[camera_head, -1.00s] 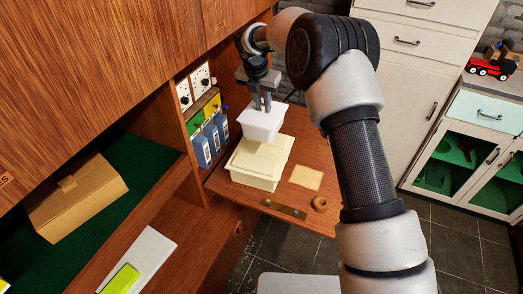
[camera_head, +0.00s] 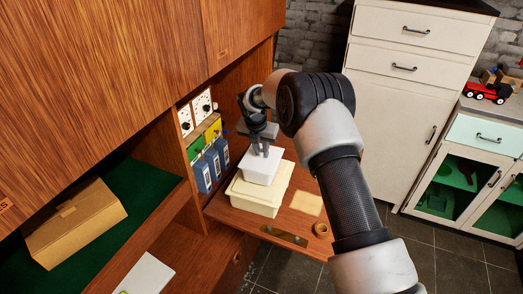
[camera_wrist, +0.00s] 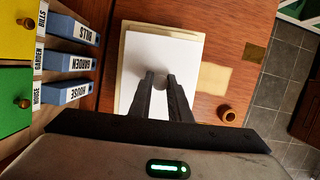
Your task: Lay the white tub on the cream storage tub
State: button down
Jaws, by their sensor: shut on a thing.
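The white tub (camera_head: 260,168) is a small box-shaped tub over the lid of the cream storage tub (camera_head: 256,200), which stands on the wooden fold-down shelf. My gripper (camera_head: 265,153) points down from above and is shut on the white tub. In the wrist view the fingertips (camera_wrist: 161,80) meet the white tub (camera_wrist: 163,58), with the edge of the cream storage tub (camera_wrist: 122,75) showing around it. The white tub looks upright and appears to be at the lid; whether it touches cannot be told for sure.
Blue binders (camera_head: 208,165) stand left of the tubs. A cream square mat (camera_head: 307,203), a brown ring (camera_head: 321,230) and a dark metal plate (camera_head: 285,236) lie on the shelf (camera_head: 240,217). A cardboard box (camera_head: 75,222) lies on the green surface at left.

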jog(key=shift+f+b, duration=0.3)
jog(key=shift+f, duration=0.15)
jog(key=c, duration=1.6)
grip_release()
jog(key=shift+c, duration=0.2)
jog(key=shift+r, duration=0.15)
